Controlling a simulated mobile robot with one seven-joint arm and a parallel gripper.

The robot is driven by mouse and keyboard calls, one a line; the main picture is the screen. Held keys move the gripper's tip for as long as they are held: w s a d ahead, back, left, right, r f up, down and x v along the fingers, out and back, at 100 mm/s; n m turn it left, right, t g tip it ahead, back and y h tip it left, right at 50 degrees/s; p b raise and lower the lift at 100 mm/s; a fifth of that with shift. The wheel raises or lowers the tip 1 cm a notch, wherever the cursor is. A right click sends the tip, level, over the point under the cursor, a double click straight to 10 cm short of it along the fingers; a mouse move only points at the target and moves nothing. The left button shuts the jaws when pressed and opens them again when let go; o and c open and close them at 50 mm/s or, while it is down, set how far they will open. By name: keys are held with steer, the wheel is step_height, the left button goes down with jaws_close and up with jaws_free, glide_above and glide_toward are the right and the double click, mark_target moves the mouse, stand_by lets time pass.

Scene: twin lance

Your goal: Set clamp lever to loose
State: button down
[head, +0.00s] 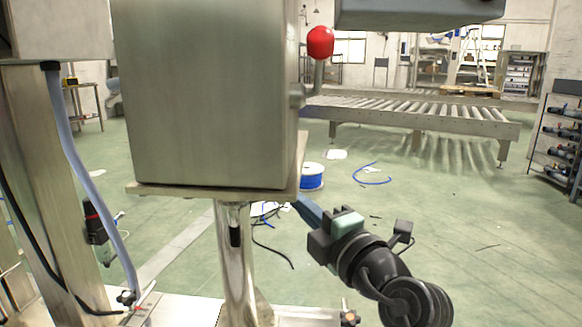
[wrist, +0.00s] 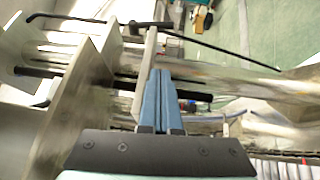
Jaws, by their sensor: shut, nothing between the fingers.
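A black handle (head: 235,233), which looks like the clamp lever, hangs along the shiny post (head: 236,275) under the metal box in the head view. Its exact setting cannot be told. In the wrist view, dark rods (wrist: 198,96) lie near the post, and I cannot tell which is the lever. My gripper (head: 302,207) is by the right corner of the plate under the box, to the right of the post. In the wrist view my gripper's blue fingers (wrist: 161,75) are together and empty, close beside a pale flat bar (wrist: 150,48); contact is unclear.
The big metal box (head: 205,95) and its base plate (head: 165,190) stand above and left of my gripper. A red-knobbed lever (head: 320,43) sits on the box's right side. A roller conveyor (head: 420,112) and blue spool (head: 312,177) are behind. Floor to the right is mostly clear.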

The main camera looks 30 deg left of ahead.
steer(key=shift+w, duration=0.15)
steer(key=w+d+b+x, duration=0.1)
steer(key=w+b+x, duration=0.1)
steer(key=b+x, duration=0.7)
steer(key=shift+w+x, duration=0.25)
steer(key=shift+x, duration=1.55)
steer(key=shift+d, duration=0.15)
steer(key=shift+r+p, duration=0.1)
steer(key=shift+p, duration=0.4)
steer(key=shift+w+p, duration=0.1)
steer(key=shift+p, duration=0.2)
